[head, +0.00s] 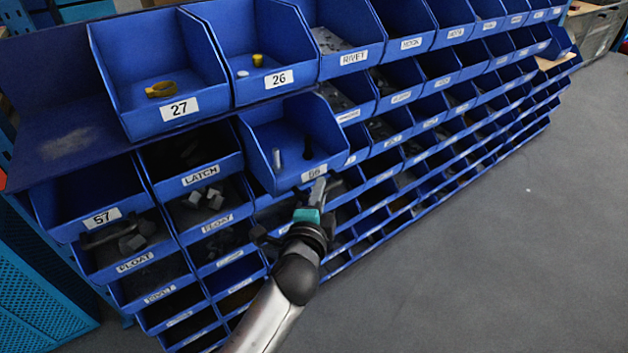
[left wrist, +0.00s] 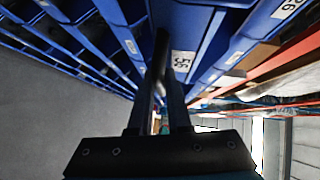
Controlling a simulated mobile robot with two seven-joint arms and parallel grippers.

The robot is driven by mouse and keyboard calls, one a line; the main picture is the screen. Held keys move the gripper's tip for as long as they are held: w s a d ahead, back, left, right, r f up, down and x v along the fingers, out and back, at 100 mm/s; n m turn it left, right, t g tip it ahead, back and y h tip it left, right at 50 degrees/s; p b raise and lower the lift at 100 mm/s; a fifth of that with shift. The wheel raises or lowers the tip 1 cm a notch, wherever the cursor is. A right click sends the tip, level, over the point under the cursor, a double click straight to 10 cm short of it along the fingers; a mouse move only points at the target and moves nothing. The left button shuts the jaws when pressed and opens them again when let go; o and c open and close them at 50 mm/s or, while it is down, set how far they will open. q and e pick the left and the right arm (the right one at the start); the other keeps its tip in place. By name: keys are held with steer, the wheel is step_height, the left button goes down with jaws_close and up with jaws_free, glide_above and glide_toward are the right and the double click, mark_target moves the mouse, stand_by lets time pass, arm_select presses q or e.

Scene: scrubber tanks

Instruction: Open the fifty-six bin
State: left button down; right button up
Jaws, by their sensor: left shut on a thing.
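The fifty-six bin (head: 262,150) is a blue open-front bin with a white 56 label (head: 313,173), in the row below bins 27 and 26. It stands out from the rack farther than its neighbours. A grey and a dark small upright part show inside it. My left gripper (head: 318,190) is at the bin's front lip, by the label, and is shut on it. In the left wrist view the fingers (left wrist: 162,85) reach up to the bin's front beside the 56 label (left wrist: 181,62). The fingertips' exact contact is hard to see. My right gripper is out of view.
Bin 27 (head: 148,110) and bin 26 (head: 255,70) stand just above. Bin 57 (head: 70,205) and a latch bin (head: 190,165) are to the left. Many labelled blue bins fill the rack. Grey floor (head: 490,230) is clear at right.

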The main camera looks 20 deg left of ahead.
arm_select(q)
steer(key=shift+s+d, duration=0.6)
steer(key=shift+d, duration=0.2)
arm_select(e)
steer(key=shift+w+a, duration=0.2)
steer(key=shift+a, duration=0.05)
arm_select(q)
steer(key=c, duration=1.2)
jaws_free()
steer(key=shift+o, duration=0.2)
steer(key=shift+a, duration=0.1)
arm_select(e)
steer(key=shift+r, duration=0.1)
